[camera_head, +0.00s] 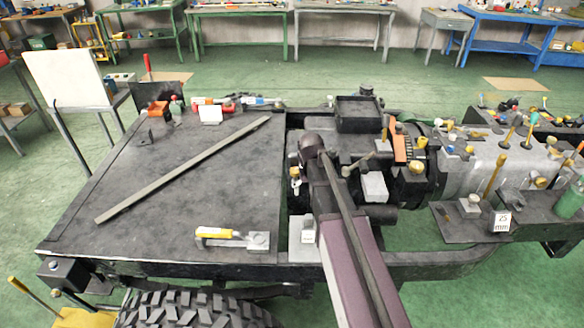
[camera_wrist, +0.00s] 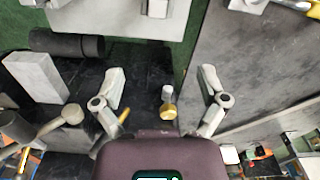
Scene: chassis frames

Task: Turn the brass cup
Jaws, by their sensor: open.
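A small brass cup (camera_wrist: 168,111) with a pale stem shows in the wrist view, between the two spread fingers of my gripper (camera_wrist: 162,78). The fingers are open, with a clear gap on both sides of the cup, and appear not to touch it. In the head view, what looks like the same brass cup (camera_head: 295,172) stands in the gap between the flat dark deck and the engine, just left of my arm. My arm covers much of that area, and my gripper's fingers cannot be made out there.
A grey block (camera_head: 374,187) and a dark open tray (camera_head: 358,114) sit on the engine. A long bar (camera_head: 185,168) and a yellow-handled tool (camera_head: 232,238) lie on the deck (camera_head: 150,215). In the wrist view, a pale block (camera_wrist: 36,76) and a dark cylinder (camera_wrist: 66,43) are at left.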

